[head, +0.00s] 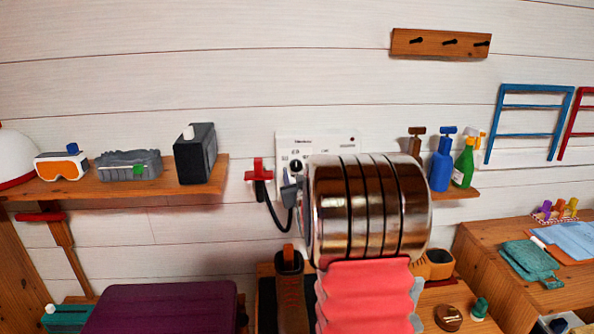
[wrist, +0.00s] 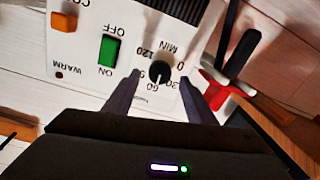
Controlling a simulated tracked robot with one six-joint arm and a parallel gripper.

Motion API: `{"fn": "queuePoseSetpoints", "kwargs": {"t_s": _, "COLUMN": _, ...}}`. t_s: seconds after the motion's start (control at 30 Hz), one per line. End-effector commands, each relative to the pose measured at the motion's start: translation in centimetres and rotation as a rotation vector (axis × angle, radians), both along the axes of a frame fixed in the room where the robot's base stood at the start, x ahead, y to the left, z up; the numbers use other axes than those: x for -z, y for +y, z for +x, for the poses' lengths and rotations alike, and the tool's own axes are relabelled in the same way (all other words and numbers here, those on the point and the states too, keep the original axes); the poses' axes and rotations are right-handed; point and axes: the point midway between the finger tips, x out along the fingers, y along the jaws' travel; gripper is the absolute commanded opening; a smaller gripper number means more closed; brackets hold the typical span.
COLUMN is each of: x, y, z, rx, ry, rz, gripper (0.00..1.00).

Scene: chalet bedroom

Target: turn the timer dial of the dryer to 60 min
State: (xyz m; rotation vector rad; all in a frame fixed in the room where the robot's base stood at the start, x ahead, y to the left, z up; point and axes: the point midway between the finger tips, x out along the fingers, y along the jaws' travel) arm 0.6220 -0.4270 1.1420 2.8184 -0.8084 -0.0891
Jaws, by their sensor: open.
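The timer dial (wrist: 160,72) is a black knob on the dryer's white panel (wrist: 82,62), seen upside down in the wrist view. Marks 0, 30, 60 and 120 show around it. A pale line on the knob appears to point near the 60 mark, but its exact setting is hard to read. My gripper (wrist: 159,79) is open, with one finger on each side of the knob; whether either touches it I cannot tell. In the head view the dial (head: 296,165) sits on the white panel (head: 325,145), with my grey gripper (head: 291,190) just below it.
A red fixture (head: 258,170) with a black cable is left of the panel. Shelves hold a dark box (head: 195,153) at left and bottles (head: 441,163) at right.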

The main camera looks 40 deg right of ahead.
Motion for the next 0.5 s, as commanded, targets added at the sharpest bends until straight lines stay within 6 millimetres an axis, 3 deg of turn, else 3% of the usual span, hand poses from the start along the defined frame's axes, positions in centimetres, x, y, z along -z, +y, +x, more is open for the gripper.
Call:
{"fn": "queuePoseSetpoints", "kwargs": {"t_s": 0.2, "x": 0.0, "y": -1.2, "z": 1.9, "rx": 0.0, "ry": -0.001, "rz": -0.001, "gripper": 0.51}}
{"fn": "queuePoseSetpoints", "kwargs": {"t_s": 0.5, "x": 0.0, "y": -1.4, "z": 2.2, "rx": 0.0, "ry": 0.0, "rz": 0.0, "gripper": 0.51}}
